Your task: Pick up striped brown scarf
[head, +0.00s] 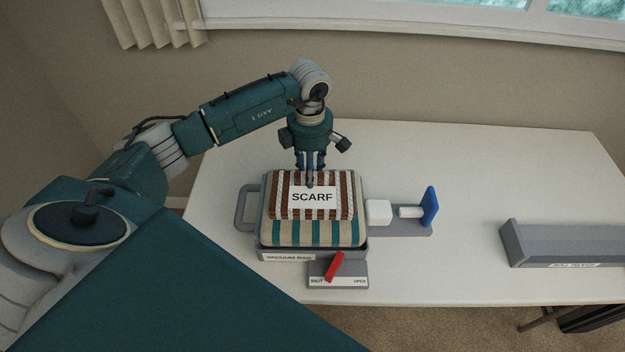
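The brown and white striped scarf (343,206) lies folded with a white label reading SCARF. It rests on a folded cream and teal striped cloth (312,234), which sits on a grey base labelled VACUUM BAG (288,257). My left gripper (310,182) points straight down at the far edge of the scarf, with its fingertips in front of the brown stripes. The fingers look close together. I cannot tell whether they touch or grip the cloth. My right gripper is not in view.
The grey base has a handle (242,209) at left and a blue-ended plunger (430,207) at right. A red lever (335,266) stands in front, between SHUT and OPEN marks. A long grey box (562,243) lies at the right. The white table (480,165) is otherwise clear.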

